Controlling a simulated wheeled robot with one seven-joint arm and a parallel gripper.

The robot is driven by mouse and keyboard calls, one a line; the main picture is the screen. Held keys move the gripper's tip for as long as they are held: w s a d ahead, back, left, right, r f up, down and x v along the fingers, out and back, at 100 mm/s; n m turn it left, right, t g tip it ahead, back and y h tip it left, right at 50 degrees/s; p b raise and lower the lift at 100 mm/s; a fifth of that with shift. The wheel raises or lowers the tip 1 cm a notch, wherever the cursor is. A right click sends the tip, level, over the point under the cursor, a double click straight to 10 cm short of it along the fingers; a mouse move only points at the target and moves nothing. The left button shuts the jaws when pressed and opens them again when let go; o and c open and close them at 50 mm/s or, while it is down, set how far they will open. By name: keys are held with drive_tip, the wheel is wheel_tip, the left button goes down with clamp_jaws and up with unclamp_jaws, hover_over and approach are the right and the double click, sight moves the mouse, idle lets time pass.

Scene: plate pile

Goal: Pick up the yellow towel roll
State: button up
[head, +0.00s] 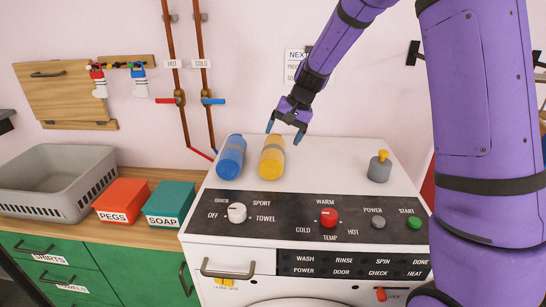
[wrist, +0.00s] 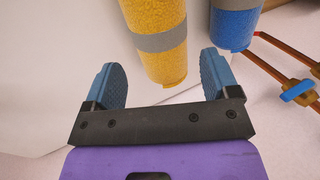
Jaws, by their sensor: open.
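The yellow towel roll (head: 271,162) has a grey band and lies on top of the white washing machine, beside the blue towel roll (head: 231,157). My gripper (head: 287,134) is open and empty above the machine, near the back end of the yellow roll. In the wrist view the yellow towel roll (wrist: 160,25) reaches down from the top, and its lower end lies between the lines of my two fingers (wrist: 162,85). I cannot tell whether the fingers touch it. The blue towel roll (wrist: 234,22) shows to the right in the wrist view.
A grey knob with a yellow top (head: 380,168) stands on the right of the white machine top (head: 330,165). The red PEGS box (head: 121,198), green SOAP box (head: 169,202) and grey basket (head: 60,190) are on the left counter. Copper pipes (head: 173,70) run down the wall.

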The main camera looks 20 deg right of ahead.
sight(277, 147)
drive_tip(key=shift+x, duration=3.8)
drive_tip(key=shift+s, duration=0.2)
drive_tip(key=shift+c, duration=0.4)
drive_tip(key=c, duration=0.7)
